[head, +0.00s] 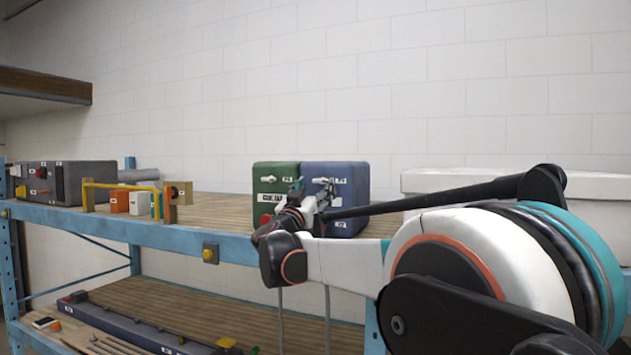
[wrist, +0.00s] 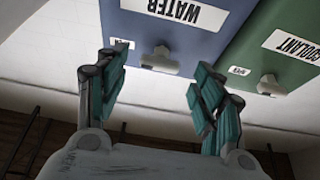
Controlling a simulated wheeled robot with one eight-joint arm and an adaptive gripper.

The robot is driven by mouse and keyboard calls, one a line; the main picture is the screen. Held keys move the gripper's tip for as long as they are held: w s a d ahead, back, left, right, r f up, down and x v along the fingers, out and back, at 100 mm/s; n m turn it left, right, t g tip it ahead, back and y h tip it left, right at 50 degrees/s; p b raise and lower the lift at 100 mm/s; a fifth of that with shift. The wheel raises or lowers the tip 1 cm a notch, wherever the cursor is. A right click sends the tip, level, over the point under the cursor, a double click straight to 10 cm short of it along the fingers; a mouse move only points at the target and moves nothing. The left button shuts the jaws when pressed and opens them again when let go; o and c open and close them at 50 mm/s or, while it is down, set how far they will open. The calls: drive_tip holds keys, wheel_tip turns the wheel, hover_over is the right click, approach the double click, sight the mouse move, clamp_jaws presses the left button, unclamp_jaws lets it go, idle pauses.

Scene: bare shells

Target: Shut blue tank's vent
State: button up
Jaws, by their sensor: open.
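The blue tank (head: 352,178) stands on the shelf's upper deck beside the green tank (head: 266,180). In the wrist view the picture is upside down and the blue tank (wrist: 215,30) carries a WATER label (wrist: 175,12). Its pale vent handle (wrist: 160,61) sticks out near a small label too small to read. My gripper (wrist: 160,72) is open and empty, with one teal-padded finger to each side of the handle in the picture; I cannot tell how far off it is. In the head view my gripper (head: 318,193) is in front of the blue tank, hiding part of its face.
The green tank carries a COOLANT label (wrist: 294,45) and a similar handle (wrist: 270,86) close by. A white bin (head: 430,185) stands right, behind my arm. Left are a yellow rail (head: 120,186), small blocks and a dark grey box (head: 85,175). A yellow button (head: 210,254) is on the shelf edge.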

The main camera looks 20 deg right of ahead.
sight(322, 181)
drive_tip(key=shift+x, duration=1.2)
drive_tip(key=c, duration=1)
drive_tip(key=shift+c, duration=0.2)
